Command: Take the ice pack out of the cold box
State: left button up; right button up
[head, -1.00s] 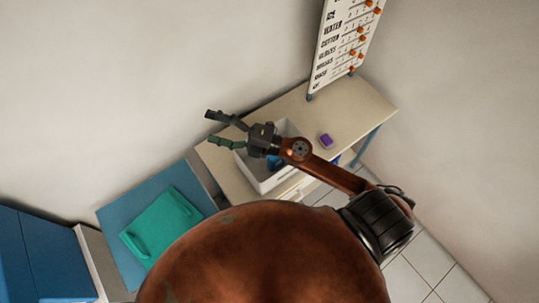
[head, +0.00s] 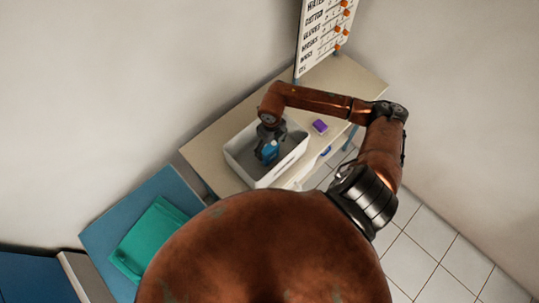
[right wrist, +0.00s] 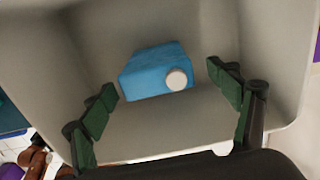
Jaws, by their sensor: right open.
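The cold box (head: 237,163) is a white open-topped bin on the beige table. The ice pack (head: 270,152), blue with a round white cap, lies inside it; in the right wrist view the ice pack (right wrist: 150,72) is fully seen on the box's grey floor. My right gripper (head: 268,143) points down into the box over the ice pack. In the right wrist view its green fingers (right wrist: 162,83) are spread wide, one to each side of the ice pack, with gaps between; nothing is held. My left gripper is not in view.
The beige table (head: 340,87) also holds a small purple block (head: 320,126) right of the box. A labelled board (head: 325,32) with orange knobs stands at the back. A blue surface with a teal cloth (head: 150,235) is at the left. The box walls surround the gripper.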

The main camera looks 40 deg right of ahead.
jog(key=shift+f, duration=0.45)
notch_tip(320, 180, down, 2)
jog(key=shift+a+f+p, duration=0.1)
jog(key=shift+f+p, duration=0.1)
jog(key=shift+p, duration=0.15)
notch_tip(320, 180, down, 4)
jog(key=shift+w+f+p, duration=0.15)
jog(key=shift+f+p, duration=0.1)
jog(key=shift+p, duration=0.15)
jog(key=c, duration=1.5)
